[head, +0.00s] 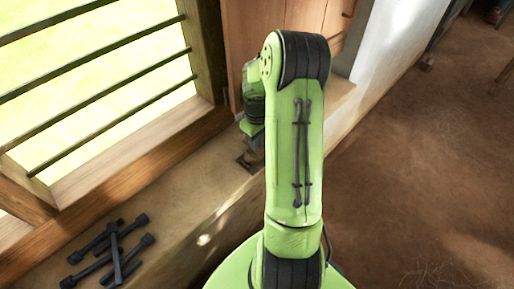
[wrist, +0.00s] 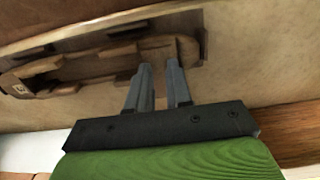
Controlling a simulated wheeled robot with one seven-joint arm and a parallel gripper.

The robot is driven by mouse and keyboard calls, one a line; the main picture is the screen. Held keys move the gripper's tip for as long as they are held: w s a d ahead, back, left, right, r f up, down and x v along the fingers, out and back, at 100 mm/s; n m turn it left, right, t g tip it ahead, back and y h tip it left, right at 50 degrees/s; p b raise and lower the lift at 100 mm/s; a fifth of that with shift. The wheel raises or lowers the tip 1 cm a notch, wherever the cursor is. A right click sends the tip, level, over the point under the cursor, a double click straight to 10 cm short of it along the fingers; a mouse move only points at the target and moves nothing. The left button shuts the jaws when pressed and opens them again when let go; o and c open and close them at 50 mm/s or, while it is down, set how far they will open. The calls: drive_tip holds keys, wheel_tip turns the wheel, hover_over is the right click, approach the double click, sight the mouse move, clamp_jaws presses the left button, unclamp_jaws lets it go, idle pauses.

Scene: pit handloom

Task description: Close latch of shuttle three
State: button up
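A brown wooden shuttle (wrist: 85,69) lies on the tan ledge in the wrist view, long and boat-shaped, with raised blocks along it and a small pale mark near its left end. A short wooden piece (wrist: 157,45) at its right end may be the latch; I cannot tell its position for sure. My gripper (wrist: 159,65) has its two grey fingers apart, with a gap between them. The fingertips overlap the shuttle's right end in the picture; contact is unclear. In the head view my arm hides most of the gripper and shuttle.
Several dark rods with thick ends (head: 110,250) lie on the ledge (head: 185,200) at lower left. A barred window (head: 100,75) with a wooden frame stands beside the ledge. A white wall (head: 395,45) is behind. Brown floor (head: 430,170) is open at right.

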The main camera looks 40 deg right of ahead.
wheel_tip(320, 180, down, 2)
drive_tip(key=shift+f, duration=0.15)
clamp_jaws()
